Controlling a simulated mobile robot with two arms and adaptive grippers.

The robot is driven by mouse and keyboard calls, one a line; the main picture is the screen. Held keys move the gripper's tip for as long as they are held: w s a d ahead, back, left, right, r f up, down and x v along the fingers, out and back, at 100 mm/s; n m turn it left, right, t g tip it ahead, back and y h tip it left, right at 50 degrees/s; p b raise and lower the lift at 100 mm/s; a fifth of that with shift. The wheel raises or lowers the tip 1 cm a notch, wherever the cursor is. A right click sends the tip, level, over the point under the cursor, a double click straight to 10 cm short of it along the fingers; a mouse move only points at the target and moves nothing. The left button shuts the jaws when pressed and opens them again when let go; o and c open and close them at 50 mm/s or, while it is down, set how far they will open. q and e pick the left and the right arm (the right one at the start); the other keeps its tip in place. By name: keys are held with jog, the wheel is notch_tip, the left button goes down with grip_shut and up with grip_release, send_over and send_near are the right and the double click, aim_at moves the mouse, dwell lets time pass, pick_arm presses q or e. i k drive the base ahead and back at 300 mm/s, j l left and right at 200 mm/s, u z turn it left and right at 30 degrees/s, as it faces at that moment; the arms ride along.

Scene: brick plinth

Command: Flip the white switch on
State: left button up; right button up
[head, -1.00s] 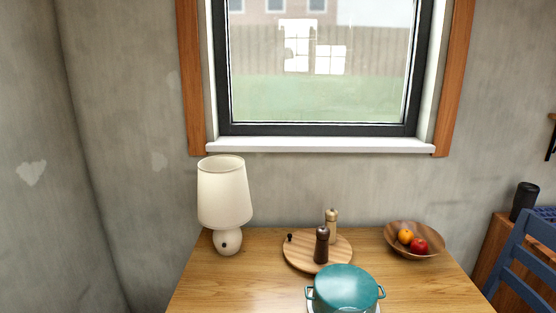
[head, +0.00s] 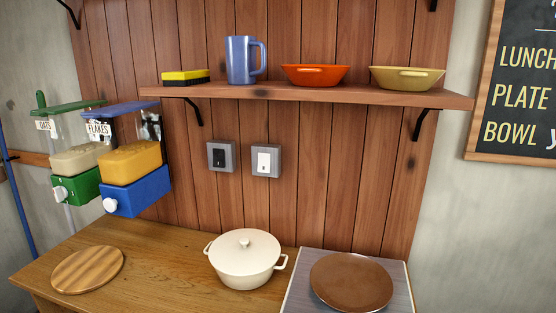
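The white switch (head: 264,161) is a white rocker in a grey square plate on the brown wooden plank wall, below the shelf. A black switch (head: 218,155) in a similar grey plate is just to its left. I cannot tell from here which way the white rocker is tilted. Neither of my grippers shows in the head view.
A wooden counter holds a round board (head: 88,269), a lidded cream pot (head: 245,259) below the switches and a brown plate (head: 351,282). Two cereal dispensers (head: 133,160) hang at left. A shelf (head: 300,94) with a mug and bowls juts out above.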

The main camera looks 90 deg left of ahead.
aim_at(264, 159)
jog(key=u, duration=2.8)
